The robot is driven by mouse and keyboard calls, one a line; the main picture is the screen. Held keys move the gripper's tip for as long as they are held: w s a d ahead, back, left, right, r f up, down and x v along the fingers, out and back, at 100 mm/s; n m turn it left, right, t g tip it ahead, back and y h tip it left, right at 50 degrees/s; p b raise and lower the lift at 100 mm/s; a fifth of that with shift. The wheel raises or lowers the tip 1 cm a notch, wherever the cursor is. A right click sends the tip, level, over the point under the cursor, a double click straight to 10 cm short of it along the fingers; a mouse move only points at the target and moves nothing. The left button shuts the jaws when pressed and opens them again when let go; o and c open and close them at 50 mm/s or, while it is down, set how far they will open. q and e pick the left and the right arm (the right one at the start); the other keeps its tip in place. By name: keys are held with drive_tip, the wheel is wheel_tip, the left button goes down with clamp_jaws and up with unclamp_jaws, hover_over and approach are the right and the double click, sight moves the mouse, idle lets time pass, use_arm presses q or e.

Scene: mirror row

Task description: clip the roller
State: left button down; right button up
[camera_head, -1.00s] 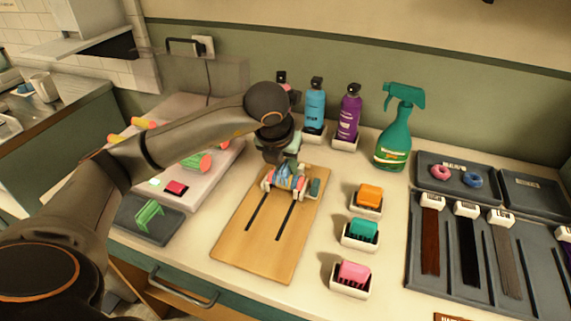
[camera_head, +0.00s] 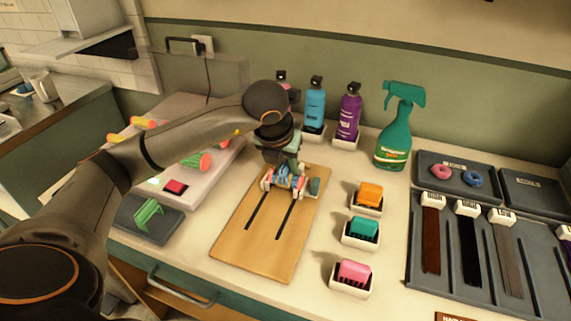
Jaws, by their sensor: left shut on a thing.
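My left gripper (camera_head: 281,172) points down over the far end of the wooden board (camera_head: 260,245). It is shut on a small blue piece (camera_head: 284,179), probably a clip, partly hidden by the fingers. The piece is down at a low stand with pale and red end parts (camera_head: 267,184). A teal cylinder end (camera_head: 315,187) shows just right of it. I cannot tell how the blue piece touches the roller there. Two dark strips (camera_head: 285,220) run down the board. A green clip-like piece (camera_head: 149,215) lies on a dark tray at left. My right gripper is not in view.
Loose rollers (camera_head: 197,161) lie on a pale tray at left, with a red block (camera_head: 176,187). Behind stand a purple bottle (camera_head: 349,112) and a green spray bottle (camera_head: 395,140). A swatch tray (camera_head: 450,270) is at right.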

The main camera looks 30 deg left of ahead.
use_arm(q)
drive_tip(key=shift+s+d+f+b, duration=0.1)
drive_tip(key=shift+s+f+b, duration=0.15)
drive_tip(key=shift+f, duration=0.2)
drive_tip(key=shift+s+f+b, duration=0.1)
drive_tip(key=shift+f+b, duration=0.1)
drive_tip(key=shift+f, duration=0.25)
drive_tip(key=c, duration=0.8)
unclamp_jaws()
drive_tip(key=shift+w+r+p, duration=0.2)
drive_tip(key=shift+r+p, duration=0.8)
drive_tip(key=shift+r, duration=0.45)
drive_tip(key=shift+r+p, duration=1.35)
drive_tip(key=shift+r, duration=0.95)
